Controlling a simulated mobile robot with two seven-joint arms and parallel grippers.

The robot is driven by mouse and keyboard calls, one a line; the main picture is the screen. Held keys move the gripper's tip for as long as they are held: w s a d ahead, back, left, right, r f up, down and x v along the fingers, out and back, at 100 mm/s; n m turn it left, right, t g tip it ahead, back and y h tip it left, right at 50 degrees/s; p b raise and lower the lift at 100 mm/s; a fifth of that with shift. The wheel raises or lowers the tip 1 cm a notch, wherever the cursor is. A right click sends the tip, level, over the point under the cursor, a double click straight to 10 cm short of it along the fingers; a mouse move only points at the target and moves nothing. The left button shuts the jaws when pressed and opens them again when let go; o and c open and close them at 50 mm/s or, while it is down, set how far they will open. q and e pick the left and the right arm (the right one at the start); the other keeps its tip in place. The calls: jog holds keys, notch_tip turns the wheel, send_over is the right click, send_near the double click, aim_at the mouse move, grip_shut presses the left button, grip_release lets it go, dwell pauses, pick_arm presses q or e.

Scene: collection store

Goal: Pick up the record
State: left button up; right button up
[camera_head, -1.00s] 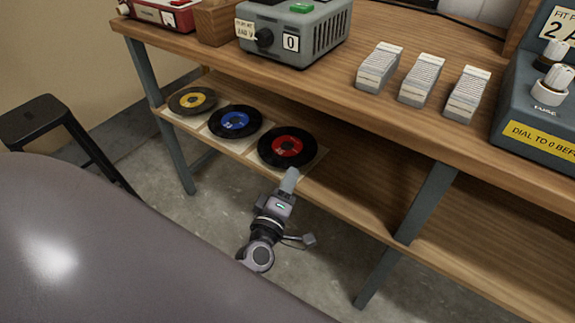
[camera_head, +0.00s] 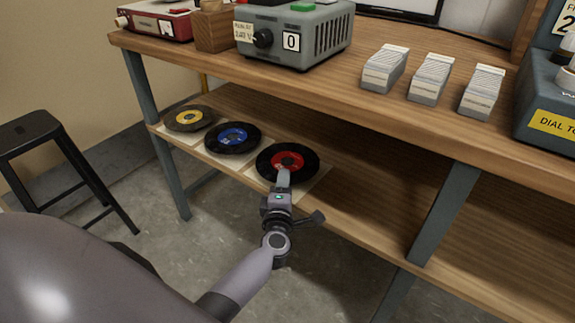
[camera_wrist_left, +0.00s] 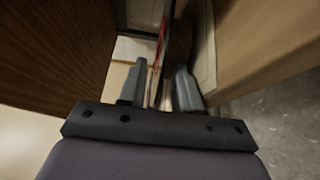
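The record with the red label (camera_head: 303,161) lies flat on a pale square sleeve or mat on the lower shelf. My left gripper (camera_head: 284,174) is at its near edge, and its fingers overlap the black rim and reach the label in the head view. In the left wrist view, the left gripper's fingers (camera_wrist_left: 160,88) stand apart, with a thin edge showing red between them, which looks like the record seen edge-on. Whether either finger touches it I cannot tell. Records with a blue label (camera_head: 233,138) and a yellow label (camera_head: 189,118) lie to the left. My right gripper is out of view.
The wooden table top (camera_head: 330,88) overhangs the lower shelf (camera_head: 352,200). A grey table leg (camera_head: 443,213) stands to the right. A black stool (camera_head: 30,135) is at the left. The shelf right of the red-label record is clear.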

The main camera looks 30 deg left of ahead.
pick_arm(q)
jog(key=shift+w+a, duration=0.1)
jog(key=shift+w, duration=0.15)
grip_shut()
